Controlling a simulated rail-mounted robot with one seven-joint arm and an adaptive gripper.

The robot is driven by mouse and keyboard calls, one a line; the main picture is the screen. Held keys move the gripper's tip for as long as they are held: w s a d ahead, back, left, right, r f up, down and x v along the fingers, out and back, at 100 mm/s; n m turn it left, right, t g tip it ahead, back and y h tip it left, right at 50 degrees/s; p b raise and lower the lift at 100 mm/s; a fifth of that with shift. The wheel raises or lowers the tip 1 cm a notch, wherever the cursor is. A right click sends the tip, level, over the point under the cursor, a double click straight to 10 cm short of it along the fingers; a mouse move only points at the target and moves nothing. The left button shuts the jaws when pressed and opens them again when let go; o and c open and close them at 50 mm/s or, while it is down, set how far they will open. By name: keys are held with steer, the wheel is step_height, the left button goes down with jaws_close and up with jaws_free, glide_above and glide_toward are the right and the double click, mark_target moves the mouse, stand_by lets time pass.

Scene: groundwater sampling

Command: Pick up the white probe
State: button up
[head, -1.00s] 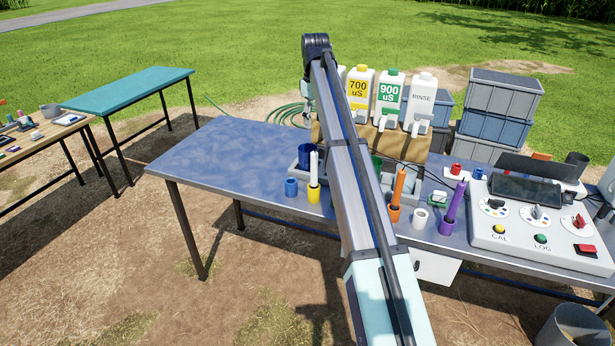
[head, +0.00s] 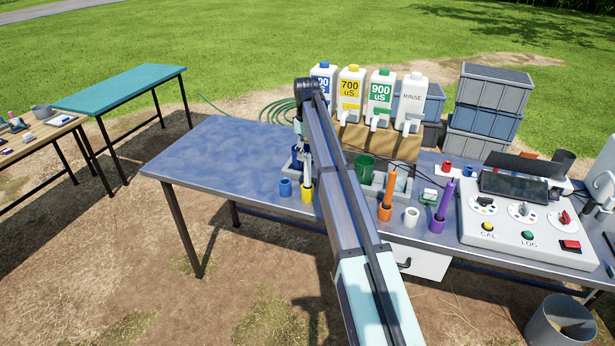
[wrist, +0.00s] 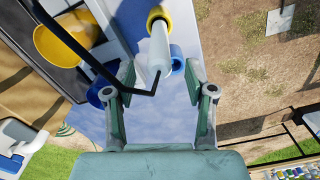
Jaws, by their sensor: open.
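The white probe (head: 308,170) stands in a yellow holder (head: 306,194) near the front edge of the metal table. In the wrist view the probe (wrist: 158,47) points from its yellow holder (wrist: 159,14) toward my gripper (wrist: 159,71). My gripper is open, with one finger on each side of the probe's near end and gaps visible on both sides. A dark cable runs from that end toward the upper left. In the head view my gripper (head: 304,148) is just above the probe, partly hidden by my arm.
A blue holder (head: 285,187) stands close beside the yellow one. An orange probe (head: 387,189) and a purple probe (head: 446,198) stand in holders to the right, with a white holder (head: 411,217) between them. Labelled bottles (head: 350,92) stand behind. The table's left side (head: 215,165) is clear.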

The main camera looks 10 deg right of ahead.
mark_target(307, 163)
steer(key=shift+s+d+f+p, duration=0.1)
steer(key=shift+f+p, duration=1.1)
steer(key=shift+f, duration=1.35)
jaws_close()
